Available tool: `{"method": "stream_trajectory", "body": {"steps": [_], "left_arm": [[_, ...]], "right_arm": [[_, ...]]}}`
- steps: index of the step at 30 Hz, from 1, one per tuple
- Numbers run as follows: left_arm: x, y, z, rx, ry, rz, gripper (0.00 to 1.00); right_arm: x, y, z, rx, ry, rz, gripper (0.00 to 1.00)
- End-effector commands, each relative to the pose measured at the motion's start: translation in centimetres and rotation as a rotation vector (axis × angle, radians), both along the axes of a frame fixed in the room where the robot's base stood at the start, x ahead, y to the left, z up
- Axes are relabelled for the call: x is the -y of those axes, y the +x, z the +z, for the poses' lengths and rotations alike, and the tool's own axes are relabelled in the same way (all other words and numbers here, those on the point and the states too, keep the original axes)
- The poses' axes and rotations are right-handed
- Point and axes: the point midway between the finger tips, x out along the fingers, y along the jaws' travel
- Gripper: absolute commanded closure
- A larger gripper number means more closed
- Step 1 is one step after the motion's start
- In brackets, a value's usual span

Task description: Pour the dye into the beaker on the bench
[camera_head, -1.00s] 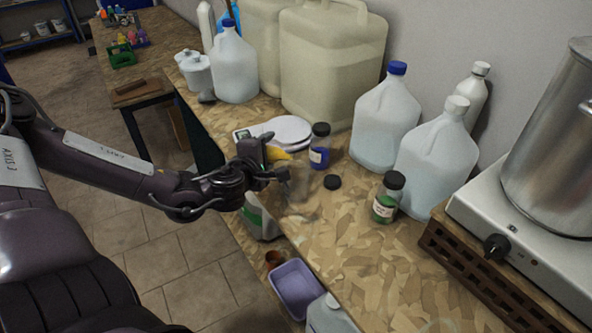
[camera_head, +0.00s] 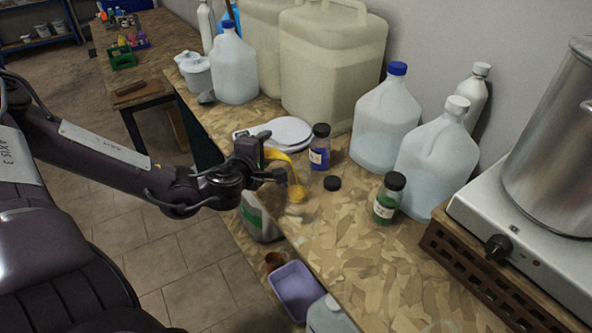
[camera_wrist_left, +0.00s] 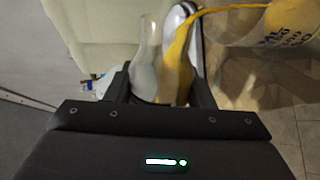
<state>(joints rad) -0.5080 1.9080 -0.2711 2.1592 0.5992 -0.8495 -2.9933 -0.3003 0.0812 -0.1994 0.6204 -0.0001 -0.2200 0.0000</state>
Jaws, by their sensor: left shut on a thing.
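My left gripper (camera_head: 275,172) is shut on a clear glass dye jar (camera_wrist_left: 148,62), tipped over above the bench (camera_head: 345,245). Orange-yellow dye (camera_wrist_left: 180,50) runs out of it in a thin stream. In the head view the stream curves down from beside the gripper into the clear beaker (camera_head: 297,182), where orange dye lies at the bottom. The beaker with dark printed marks also shows in the left wrist view (camera_wrist_left: 290,28), with orange inside. The gripper hides much of the jar in the head view. My right gripper is out of view.
A blue-dye jar (camera_head: 320,150), a loose black cap (camera_head: 332,184) and a green-dye jar (camera_head: 387,203) stand close to the beaker. A white round-plated scale (camera_head: 290,130) is behind. Large jugs (camera_head: 385,120) line the wall; a hotplate (camera_head: 520,250) is at right.

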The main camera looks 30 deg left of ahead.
Motion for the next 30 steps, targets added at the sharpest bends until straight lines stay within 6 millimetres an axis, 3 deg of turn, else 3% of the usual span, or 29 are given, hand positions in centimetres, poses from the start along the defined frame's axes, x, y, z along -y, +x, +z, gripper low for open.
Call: {"method": "stream_trajectory", "body": {"steps": [30], "left_arm": [[-0.09,-0.04,0.29,-0.012,0.045,0.001,0.77]], "right_arm": [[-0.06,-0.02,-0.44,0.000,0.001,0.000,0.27]]}}
